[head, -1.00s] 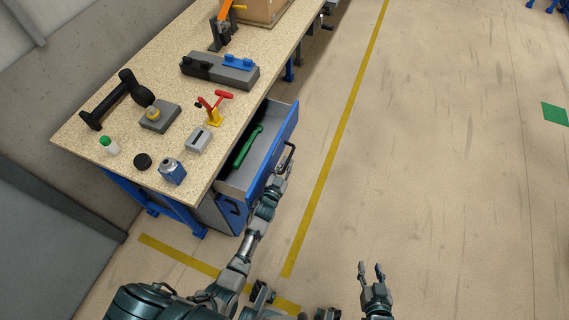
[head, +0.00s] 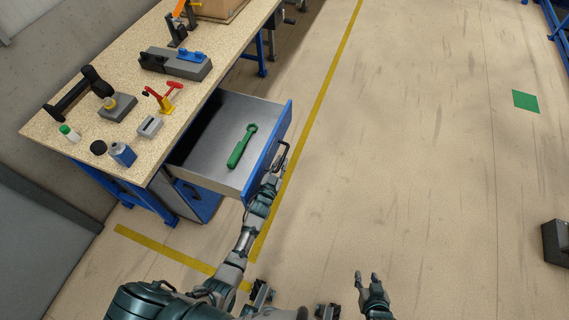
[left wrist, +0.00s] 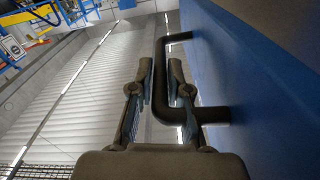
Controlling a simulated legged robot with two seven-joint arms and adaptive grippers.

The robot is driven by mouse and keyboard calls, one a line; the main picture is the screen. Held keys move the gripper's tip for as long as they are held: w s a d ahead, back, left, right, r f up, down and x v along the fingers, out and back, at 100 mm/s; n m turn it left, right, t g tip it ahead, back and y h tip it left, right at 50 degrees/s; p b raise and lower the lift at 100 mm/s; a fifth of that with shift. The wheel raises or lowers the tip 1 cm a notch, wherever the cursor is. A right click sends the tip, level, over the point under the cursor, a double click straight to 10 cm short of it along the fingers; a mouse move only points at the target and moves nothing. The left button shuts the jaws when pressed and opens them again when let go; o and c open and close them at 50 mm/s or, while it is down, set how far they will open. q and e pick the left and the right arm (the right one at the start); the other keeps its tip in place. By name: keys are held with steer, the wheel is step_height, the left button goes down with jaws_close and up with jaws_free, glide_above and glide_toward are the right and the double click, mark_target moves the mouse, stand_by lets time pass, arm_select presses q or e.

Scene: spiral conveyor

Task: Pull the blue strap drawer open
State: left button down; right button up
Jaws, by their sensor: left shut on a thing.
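The blue-fronted drawer (head: 283,125) stands well open from the workbench, its grey inside showing. A green tool (head: 242,147), likely the strap item, lies on the drawer floor. My left gripper (head: 277,168) is at the black handle on the drawer front. In the left wrist view, its two fingers (left wrist: 160,85) stand on either side of the dark handle bar (left wrist: 190,85), shut on it, beside the blue front. My right gripper (head: 369,280) is at the bottom right of centre, away from the drawer, with its fingers apart and nothing between them.
A second blue drawer or cabinet (head: 197,198) sits below. A dark box (head: 556,242) stands at the right edge.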

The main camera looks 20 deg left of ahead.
arm_select(q)
steer(key=shift+s+a+f, duration=0.2)
steer(key=shift+a+f, duration=0.25)
steer(key=shift+f, duration=0.15)
steer(key=c, duration=1.2)
jaws_free()
steer(key=shift+d+r, duration=0.1)
steer(key=shift+d, duration=0.15)
steer(key=shift+o, duration=0.3)
steer(key=shift+w+d+r, duration=0.15)
steer(key=shift+d+r, duration=0.15)
steer(key=shift+d, duration=0.05)
steer(key=shift+a, duration=0.55)
steer(key=s, duration=1.2)
arm_select(e)
steer(key=shift+a+r, duration=0.2)
steer(key=shift+a, duration=0.5)
arm_select(q)
steer(key=shift+d, duration=0.2)
arm_select(e)
steer(key=shift+d+f, duration=0.1)
steer(key=shift+d, duration=0.25)
